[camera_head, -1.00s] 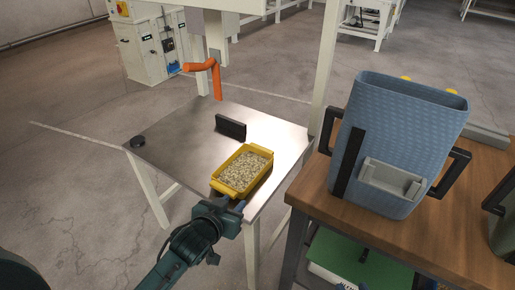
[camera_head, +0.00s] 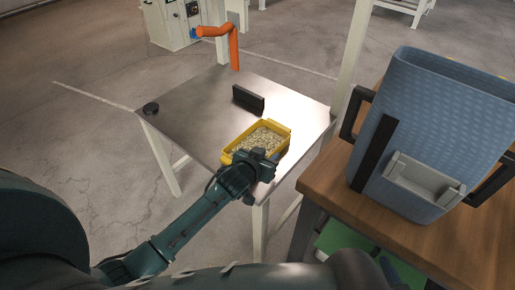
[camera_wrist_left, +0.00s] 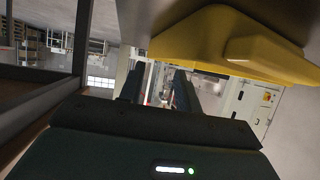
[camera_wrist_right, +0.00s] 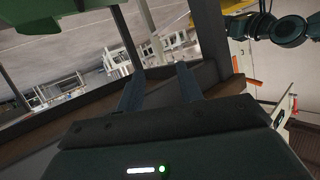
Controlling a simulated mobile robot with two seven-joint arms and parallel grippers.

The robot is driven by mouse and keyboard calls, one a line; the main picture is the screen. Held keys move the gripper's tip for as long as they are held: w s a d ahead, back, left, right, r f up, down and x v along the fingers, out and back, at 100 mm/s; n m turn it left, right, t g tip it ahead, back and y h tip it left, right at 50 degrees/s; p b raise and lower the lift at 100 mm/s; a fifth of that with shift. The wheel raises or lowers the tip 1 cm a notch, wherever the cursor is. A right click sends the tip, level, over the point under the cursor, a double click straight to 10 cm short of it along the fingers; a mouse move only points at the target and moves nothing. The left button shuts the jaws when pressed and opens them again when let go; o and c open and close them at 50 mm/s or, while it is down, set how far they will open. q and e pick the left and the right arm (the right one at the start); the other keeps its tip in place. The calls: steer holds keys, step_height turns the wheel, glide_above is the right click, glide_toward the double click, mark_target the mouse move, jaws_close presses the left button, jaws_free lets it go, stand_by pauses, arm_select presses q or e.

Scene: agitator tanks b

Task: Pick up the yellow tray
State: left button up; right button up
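The yellow tray (camera_head: 228,157), filled with pale small pieces, sits near the front edge of the metal table. My left gripper (camera_head: 268,160) is at the tray's near side and hides part of it. In the left wrist view the tray (camera_wrist_left: 215,42) is large at the upper right, beside the fingers. The left fingers (camera_wrist_left: 158,88) stand apart with nothing seen between them. Whether they touch the tray is unclear. My right gripper (camera_wrist_right: 160,90) is open and empty in its wrist view; its fingertips are not seen in the head view.
The metal table (camera_head: 190,120) also bears a black block (camera_head: 249,99) and a small round black object (camera_head: 151,108). An orange crank handle (camera_head: 233,45) hangs behind it. On the right, a wooden bench (camera_head: 330,190) carries a tall blue container (camera_head: 440,125).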

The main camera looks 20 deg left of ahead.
arm_select(q)
steer(key=b+x, duration=0.1)
steer(key=x, duration=0.3)
steer(key=shift+w+d+f, duration=0.1)
steer(key=shift+d+f, duration=0.05)
steer(key=shift+f, duration=0.1)
jaws_close()
